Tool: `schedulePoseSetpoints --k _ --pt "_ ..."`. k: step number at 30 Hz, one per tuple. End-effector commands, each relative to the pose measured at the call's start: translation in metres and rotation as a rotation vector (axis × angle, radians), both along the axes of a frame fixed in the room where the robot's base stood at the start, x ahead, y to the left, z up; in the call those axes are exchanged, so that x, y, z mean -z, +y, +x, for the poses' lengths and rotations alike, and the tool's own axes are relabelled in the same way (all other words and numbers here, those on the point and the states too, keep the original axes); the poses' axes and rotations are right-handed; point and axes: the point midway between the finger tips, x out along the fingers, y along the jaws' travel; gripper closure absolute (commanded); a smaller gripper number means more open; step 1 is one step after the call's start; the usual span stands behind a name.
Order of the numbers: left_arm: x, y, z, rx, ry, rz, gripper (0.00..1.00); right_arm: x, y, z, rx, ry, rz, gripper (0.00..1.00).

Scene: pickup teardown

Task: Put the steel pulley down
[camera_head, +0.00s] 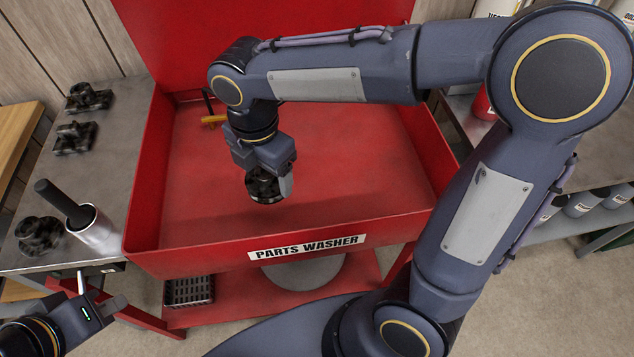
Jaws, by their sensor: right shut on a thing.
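The steel pulley (264,188) looks dark and round. My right gripper (272,172) is shut on it and holds it inside the red parts washer (300,256), over the left-middle of the basin. The gripper partly hides the pulley's upper side. I cannot tell whether the pulley touches the basin floor. My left gripper (101,294) is at the lower left, in front of the metal bench, with its fingers apart and nothing seen between them.
The metal bench (115,150) at left bears several dark parts and a steel cup (95,232) with a black-handled tool. A yellow-handled item (213,120) lies at the basin's back left. The basin's right side is clear. Bottles stand on shelves at right.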

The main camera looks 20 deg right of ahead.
Motion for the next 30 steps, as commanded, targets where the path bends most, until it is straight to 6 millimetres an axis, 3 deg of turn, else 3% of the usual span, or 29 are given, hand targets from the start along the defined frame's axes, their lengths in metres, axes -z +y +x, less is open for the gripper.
schedulePoseSetpoints --k 5,13,15,21,26,30 --pt "0.000 0.000 0.000 0.000 0.000 0.000 1.00 0.009 -0.022 0.009 -0.023 0.001 0.000 0.64" --pt "-0.002 0.000 0.000 0.000 0.000 0.000 1.00 0.038 -0.081 0.038 -0.020 0.003 -0.001 0.64" --pt "0.000 0.000 0.000 0.000 0.000 0.000 1.00 0.054 -0.091 0.043 -0.022 0.005 -0.001 0.64" --pt "0.001 0.000 0.000 0.000 0.000 0.000 1.00 0.082 -0.112 0.053 -0.023 0.002 0.000 0.64" --pt "0.001 0.000 0.000 0.000 0.000 0.000 1.00 0.091 -0.119 0.057 -0.024 0.001 0.000 0.64" --pt "0.004 0.000 0.000 0.000 0.000 0.000 1.00 0.110 -0.125 0.060 -0.026 0.003 -0.001 0.64"
